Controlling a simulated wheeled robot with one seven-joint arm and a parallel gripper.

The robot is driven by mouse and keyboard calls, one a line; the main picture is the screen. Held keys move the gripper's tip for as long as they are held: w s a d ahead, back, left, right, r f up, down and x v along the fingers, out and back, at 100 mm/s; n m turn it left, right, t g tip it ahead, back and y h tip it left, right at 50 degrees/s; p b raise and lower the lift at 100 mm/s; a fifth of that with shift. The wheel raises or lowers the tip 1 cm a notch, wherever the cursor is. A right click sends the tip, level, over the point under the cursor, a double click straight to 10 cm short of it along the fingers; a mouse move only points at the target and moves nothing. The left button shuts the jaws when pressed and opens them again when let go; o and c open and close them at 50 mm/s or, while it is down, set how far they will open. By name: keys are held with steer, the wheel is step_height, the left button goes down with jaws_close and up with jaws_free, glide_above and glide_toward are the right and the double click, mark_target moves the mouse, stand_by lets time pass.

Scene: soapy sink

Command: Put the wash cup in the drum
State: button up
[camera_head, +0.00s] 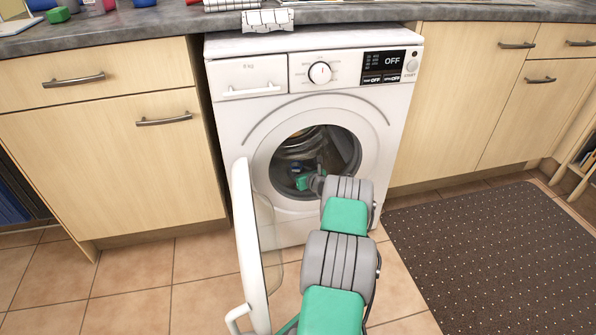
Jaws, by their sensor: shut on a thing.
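The washing machine (231,107) has its round door (246,235) swung wide open to the left. The drum (347,146) shows as a dark opening with shiny metal inside. My arm reaches from the lower right into this opening. My gripper (303,180) is at the drum's mouth, small and partly hidden by my own wrist. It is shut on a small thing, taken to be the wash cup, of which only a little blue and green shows. The cup's outline and its tilt cannot be made out.
The open door stands close to the left of my arm. Wooden cabinets (115,170) flank the machine. A grey counter (145,25) with several items runs above. A dark dotted mat (480,250) lies on the tiled floor at the right.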

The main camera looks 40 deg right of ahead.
steer(key=shift+f, duration=0.15)
steer(key=shift+f, duration=0.9)
steer(key=shift+f, duration=0.1)
steer(key=shift+f, duration=0.5)
steer(key=shift+f, duration=0.1)
